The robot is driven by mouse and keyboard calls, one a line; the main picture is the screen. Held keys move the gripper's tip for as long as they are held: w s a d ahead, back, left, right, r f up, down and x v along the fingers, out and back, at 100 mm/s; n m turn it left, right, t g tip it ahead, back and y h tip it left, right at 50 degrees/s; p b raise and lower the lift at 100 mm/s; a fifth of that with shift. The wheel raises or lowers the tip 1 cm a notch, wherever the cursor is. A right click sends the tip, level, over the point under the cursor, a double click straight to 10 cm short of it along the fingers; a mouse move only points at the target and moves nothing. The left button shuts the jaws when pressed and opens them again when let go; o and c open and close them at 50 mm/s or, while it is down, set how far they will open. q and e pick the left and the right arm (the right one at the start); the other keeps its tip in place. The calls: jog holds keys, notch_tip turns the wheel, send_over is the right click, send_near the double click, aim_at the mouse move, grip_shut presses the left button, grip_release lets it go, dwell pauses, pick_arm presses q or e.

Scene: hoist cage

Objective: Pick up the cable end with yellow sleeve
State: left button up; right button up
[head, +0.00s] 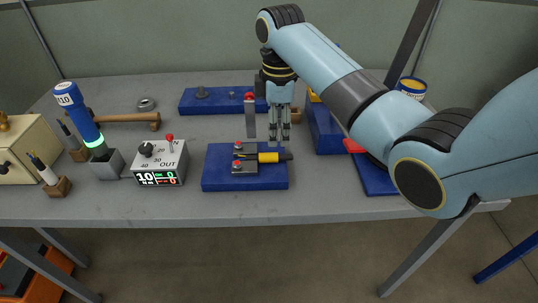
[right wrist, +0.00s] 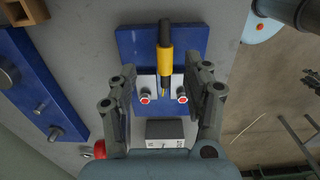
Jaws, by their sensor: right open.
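The cable end with yellow sleeve (head: 268,157) lies across a blue board (head: 212,172) in the middle of the bench. In the right wrist view its yellow sleeve (right wrist: 165,62) has a black cable on one side and a thin tip on the other, between two red-topped posts (right wrist: 145,98) (right wrist: 182,98). My right gripper (head: 279,143) points down over the board, close to the sleeve. In the right wrist view my right gripper (right wrist: 162,70) is open, its fingers on either side of the sleeve and apart from it. My left gripper is not in view.
A grey box with display (head: 160,163) stands left of the board. A blue torch (head: 78,115) stands in a grey holder. A hammer (head: 125,118) lies behind. Another blue board (head: 200,98) is at the back. Blue fixtures (head: 325,130) stand to the right under my arm.

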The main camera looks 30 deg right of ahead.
aim_at(270, 157)
jog(key=f, duration=0.7)
jog(key=shift+a, duration=0.2)
jog(key=shift+s, duration=0.1)
jog(key=shift+c, duration=0.3)
grip_shut()
